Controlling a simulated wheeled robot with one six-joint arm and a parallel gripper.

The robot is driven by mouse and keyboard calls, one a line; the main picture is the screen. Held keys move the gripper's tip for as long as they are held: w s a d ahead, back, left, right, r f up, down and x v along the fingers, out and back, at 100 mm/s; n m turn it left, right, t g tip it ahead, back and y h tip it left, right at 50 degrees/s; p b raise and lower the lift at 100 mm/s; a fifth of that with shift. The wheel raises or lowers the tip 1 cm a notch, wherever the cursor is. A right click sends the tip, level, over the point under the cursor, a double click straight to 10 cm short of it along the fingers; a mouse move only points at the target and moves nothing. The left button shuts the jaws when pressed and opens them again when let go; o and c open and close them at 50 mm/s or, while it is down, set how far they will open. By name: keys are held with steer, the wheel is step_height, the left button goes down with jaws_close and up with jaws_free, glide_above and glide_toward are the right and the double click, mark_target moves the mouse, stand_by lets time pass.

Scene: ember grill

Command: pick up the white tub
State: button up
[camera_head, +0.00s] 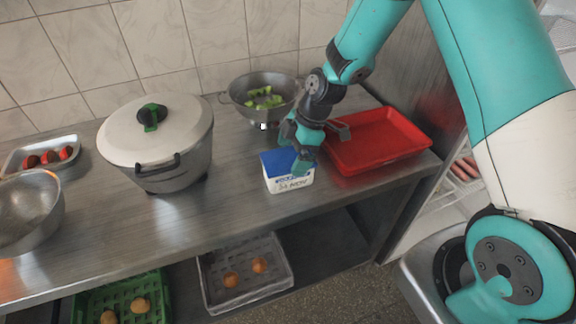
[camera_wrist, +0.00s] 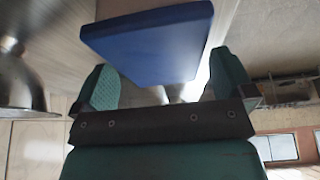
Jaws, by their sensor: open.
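The white tub (camera_head: 289,182) with a blue lid (camera_head: 275,163) stands upright on the metal counter, near its front edge, in the head view. My gripper (camera_head: 302,150) is right at the tub, above and behind its right part, and covers part of the lid. In the wrist view the blue lid (camera_wrist: 155,45) fills the upper middle. The gripper (camera_wrist: 163,88) shows its two green fingers spread apart, one toward each side of the lid. Nothing is held. I cannot tell whether a finger touches the tub.
A red tray (camera_head: 410,150) lies close to the right of the tub. A colander (camera_head: 262,90) with green pieces stands behind it. A large lidded pot (camera_head: 170,165) stands to the left. The counter (camera_head: 215,215) is clear left of the tub. Crates sit on the shelf below.

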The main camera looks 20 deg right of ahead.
mark_target(289, 158)
steer(key=p+x, duration=0.1)
steer(key=x, duration=0.2)
steer(key=shift+a+f, duration=0.15)
steer(key=shift+a, duration=0.05)
steer(key=shift+a+f, duration=0.1)
steer(key=shift+f, duration=0.25)
steer(key=shift+f, duration=0.2)
steer(key=shift+w, duration=0.1)
steer(key=c, duration=1)
